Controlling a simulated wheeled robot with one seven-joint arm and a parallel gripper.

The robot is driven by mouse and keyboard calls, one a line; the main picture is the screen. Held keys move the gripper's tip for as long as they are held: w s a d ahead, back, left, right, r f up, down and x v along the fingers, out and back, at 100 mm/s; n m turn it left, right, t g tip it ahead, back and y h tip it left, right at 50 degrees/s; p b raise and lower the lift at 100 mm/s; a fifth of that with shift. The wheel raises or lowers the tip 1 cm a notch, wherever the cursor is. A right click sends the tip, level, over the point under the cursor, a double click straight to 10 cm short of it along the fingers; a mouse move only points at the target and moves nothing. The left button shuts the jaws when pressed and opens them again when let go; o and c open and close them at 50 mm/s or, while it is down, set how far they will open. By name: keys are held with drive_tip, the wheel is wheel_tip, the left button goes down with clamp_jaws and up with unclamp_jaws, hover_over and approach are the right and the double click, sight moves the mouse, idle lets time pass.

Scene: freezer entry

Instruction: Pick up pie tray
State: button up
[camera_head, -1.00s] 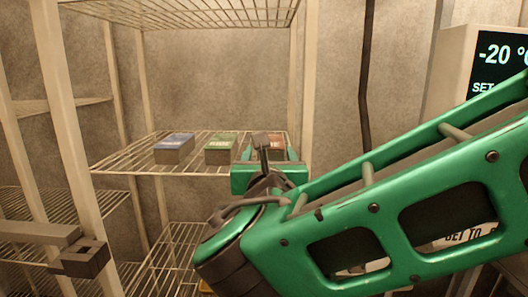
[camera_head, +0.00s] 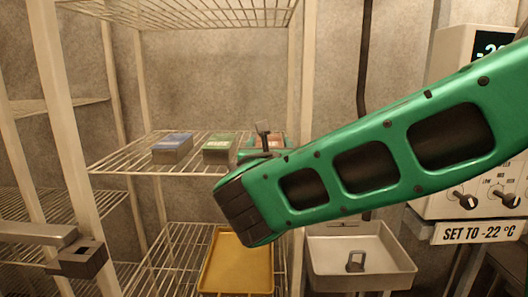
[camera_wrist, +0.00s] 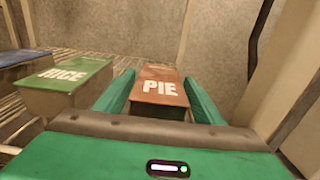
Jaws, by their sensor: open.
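The pie tray (camera_wrist: 160,86) is a box with a reddish-brown lid marked PIE. In the wrist view it lies ahead, between the two green fingers of my gripper (camera_wrist: 160,100), which are open on either side of it. I cannot tell whether the fingers touch it. In the head view the pie tray (camera_head: 268,141) sits at the right end of the middle wire shelf (camera_head: 125,164), mostly hidden behind my gripper (camera_head: 262,150) and arm.
A green RICE tray (camera_head: 220,149) stands close to the left of the pie tray, with a blue tray (camera_head: 173,148) further left. A yellow tray (camera_head: 238,265) lies on the lower shelf. A metal basin (camera_head: 360,258) and a control panel (camera_head: 480,180) are at right. A shelf post (camera_head: 70,130) stands at left.

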drive_tip(key=shift+c, duration=0.5)
drive_tip(key=c, duration=0.9)
drive_tip(key=shift+c, duration=0.2)
drive_tip(key=shift+r, duration=0.15)
